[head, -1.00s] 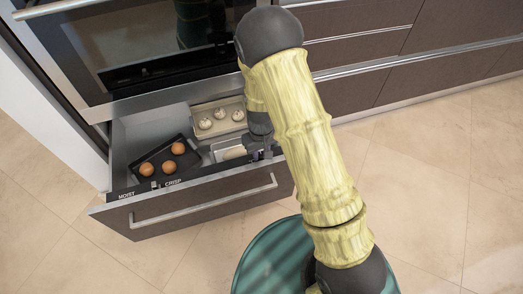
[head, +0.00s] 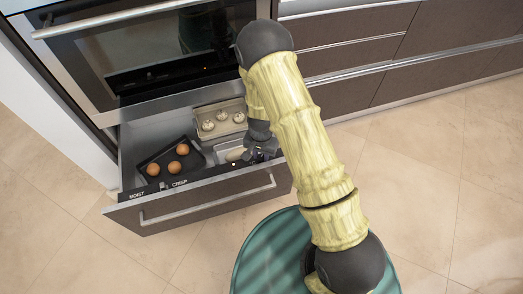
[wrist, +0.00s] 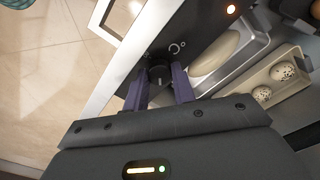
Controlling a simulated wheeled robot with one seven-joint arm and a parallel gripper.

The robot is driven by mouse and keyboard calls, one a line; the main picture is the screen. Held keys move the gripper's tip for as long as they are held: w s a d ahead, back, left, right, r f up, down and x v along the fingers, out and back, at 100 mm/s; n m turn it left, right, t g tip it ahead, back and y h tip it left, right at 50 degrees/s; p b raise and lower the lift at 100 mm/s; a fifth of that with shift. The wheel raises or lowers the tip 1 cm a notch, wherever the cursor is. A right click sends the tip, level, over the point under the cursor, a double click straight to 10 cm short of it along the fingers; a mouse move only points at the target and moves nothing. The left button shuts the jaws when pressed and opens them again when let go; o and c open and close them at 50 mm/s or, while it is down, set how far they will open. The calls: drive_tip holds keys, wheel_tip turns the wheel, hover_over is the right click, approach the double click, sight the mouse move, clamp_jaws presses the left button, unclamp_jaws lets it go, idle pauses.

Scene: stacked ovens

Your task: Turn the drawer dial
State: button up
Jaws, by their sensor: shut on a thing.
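The dial (wrist: 160,72) is a round black knob on the dark control strip (wrist: 190,32) along the top of the drawer front. It shows in the wrist view between the two purple fingers of my gripper (wrist: 159,82), which is shut on it. In the head view my gripper (head: 266,151) is at the right end of the drawer's front edge, and the dial cannot be made out there. The drawer (head: 216,204) is pulled out below the oven. An orange light (wrist: 231,9) glows on the strip.
Inside the drawer are a black tray (head: 196,157) with brown round items, a beige tray (head: 205,136) with pale speckled ones and a metal pan (wrist: 264,43) holding a pale loaf (wrist: 216,52). The oven (head: 170,50) stands above. The tiled floor in front is mostly clear.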

sight(261, 157)
drive_tip(key=shift+m+p, duration=0.75)
drive_tip(key=shift+m, duration=0.55)
drive_tip(key=o, duration=1)
drive_tip(key=shift+r, duration=0.1)
wheel_tip(261, 157, up, 17)
drive_tip(key=p, duration=0.4)
drive_tip(key=shift+r, duration=0.1)
